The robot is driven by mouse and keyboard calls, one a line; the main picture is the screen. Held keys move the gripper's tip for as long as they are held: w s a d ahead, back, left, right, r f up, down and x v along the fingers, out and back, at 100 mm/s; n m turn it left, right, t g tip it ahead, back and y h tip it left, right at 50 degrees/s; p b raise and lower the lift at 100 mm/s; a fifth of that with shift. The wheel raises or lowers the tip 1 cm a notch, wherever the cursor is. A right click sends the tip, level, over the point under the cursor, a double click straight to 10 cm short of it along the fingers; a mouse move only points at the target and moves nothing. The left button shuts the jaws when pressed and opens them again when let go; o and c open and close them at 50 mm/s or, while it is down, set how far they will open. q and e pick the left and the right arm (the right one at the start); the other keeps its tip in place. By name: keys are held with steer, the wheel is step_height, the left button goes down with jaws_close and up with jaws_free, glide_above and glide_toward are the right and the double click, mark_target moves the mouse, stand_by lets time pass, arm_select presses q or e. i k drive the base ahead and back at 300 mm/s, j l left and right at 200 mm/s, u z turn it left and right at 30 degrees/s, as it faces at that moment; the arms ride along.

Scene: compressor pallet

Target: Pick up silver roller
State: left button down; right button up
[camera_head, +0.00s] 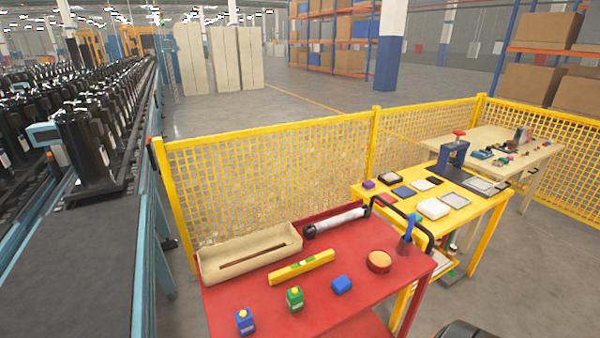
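The silver roller (337,222) lies on its side near the back edge of the red cart top (345,310). It is a pale, shiny cylinder with dark ends, and nothing of mine touches it. Neither of my grippers can be made out in the head view. A dark rounded shape shows at the bottom edge, right of the cart; I cannot tell what it is.
A yellow mesh fence (270,180) stands behind. A conveyor (75,270) runs left; a yellow table (480,215) stands right.

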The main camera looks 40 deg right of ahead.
mark_target(330, 222)
steer(key=z, duration=1.65)
